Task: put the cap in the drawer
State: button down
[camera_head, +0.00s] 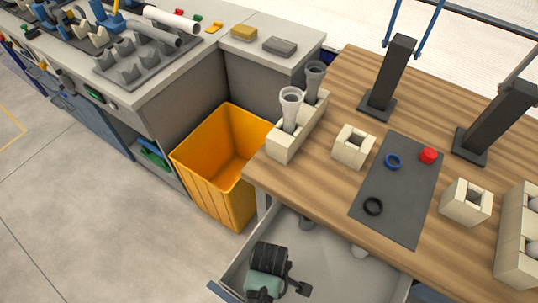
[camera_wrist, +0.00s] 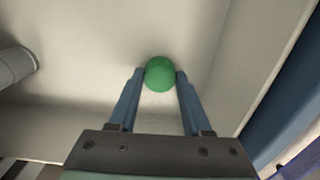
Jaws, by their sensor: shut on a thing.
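A green cap (camera_wrist: 160,74) sits between my fingertips in the wrist view. My gripper (camera_wrist: 159,86) is shut on it, one blue finger on each side. The open drawer (camera_head: 330,266) shows under the table's front edge in the head view, and its pale inside (camera_wrist: 85,75) fills most of the wrist view. My gripper is over or inside the drawer. In the head view my wrist hides the cap and fingers. I cannot tell whether the cap touches the drawer floor.
A grey cylindrical piece (camera_wrist: 14,66) is at the left in the wrist view. The table holds a dark mat (camera_head: 403,205) with a red cap (camera_head: 428,155), a blue ring (camera_head: 393,161) and a black ring (camera_head: 373,206). An orange bin (camera_head: 215,185) stands left of the table.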

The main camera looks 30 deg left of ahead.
jog(key=shift+c, duration=1.7)
grip_release()
jog(key=shift+f, duration=0.1)
notch_tip(320, 180, up, 12)
jog(key=p, duration=0.2)
jog(key=shift+r, duration=0.2)
